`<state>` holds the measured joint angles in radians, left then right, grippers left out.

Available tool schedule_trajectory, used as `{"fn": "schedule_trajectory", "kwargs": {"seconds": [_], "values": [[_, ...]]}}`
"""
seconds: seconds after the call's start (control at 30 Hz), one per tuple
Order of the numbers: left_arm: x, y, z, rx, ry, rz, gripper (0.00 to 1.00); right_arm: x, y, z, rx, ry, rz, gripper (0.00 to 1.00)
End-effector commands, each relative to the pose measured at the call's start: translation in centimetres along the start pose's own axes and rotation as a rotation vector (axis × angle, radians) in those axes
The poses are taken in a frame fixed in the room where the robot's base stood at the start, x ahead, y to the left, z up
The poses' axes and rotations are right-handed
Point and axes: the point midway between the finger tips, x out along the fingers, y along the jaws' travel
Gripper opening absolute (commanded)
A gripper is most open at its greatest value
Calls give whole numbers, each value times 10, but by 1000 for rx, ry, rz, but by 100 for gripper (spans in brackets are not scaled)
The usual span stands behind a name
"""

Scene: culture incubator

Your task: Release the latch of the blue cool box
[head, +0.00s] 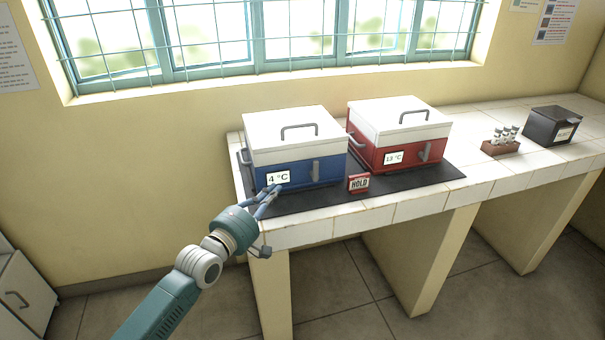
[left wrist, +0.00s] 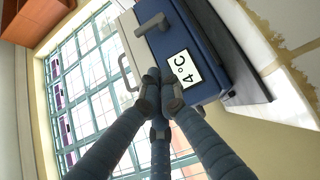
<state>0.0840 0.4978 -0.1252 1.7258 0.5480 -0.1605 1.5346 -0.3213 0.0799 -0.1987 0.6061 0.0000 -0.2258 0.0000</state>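The blue cool box (head: 299,174) has a white lid (head: 293,135) with a grey handle on top; the lid is down. Its grey latch (head: 315,169) is on the front face, right of the "4 °C" label (head: 278,178). The left wrist view shows the blue box (left wrist: 208,45), its label (left wrist: 181,70) and the latch (left wrist: 152,25). My left gripper (head: 268,192) is in front of the box near the label, left of and below the latch and apart from it. In the wrist view its fingertips (left wrist: 161,86) are together with nothing between them. My right gripper is not in view.
A red cool box (head: 380,150) labelled "13 °C" stands to the right on the same dark mat (head: 425,175). A red HOLD sign (head: 358,183) stands between the boxes in front. A vial rack (head: 500,147) and a dark box (head: 552,126) are farther right on the tiled counter (head: 420,204).

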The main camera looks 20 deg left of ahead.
Motion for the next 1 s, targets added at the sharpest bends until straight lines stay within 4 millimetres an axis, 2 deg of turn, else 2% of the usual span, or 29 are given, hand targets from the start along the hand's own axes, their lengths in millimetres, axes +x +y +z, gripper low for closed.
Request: {"fn": "schedule_trajectory", "kwargs": {"seconds": [0.27, 0.4, 0.6, 0.8, 1.0], "values": [[60, 4, 0, 2, 1, 3, 0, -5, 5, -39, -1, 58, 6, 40], [88, 3, 0, 2, 1, 2, 0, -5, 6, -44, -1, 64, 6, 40], [106, 3, 22, -2, 0, 3, 0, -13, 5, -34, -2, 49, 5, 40], [111, 1, 28, 0, 0, 1, 0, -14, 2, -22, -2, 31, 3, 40], [111, 1, 28, 1, 0, 1, 0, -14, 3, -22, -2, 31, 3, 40]]}}
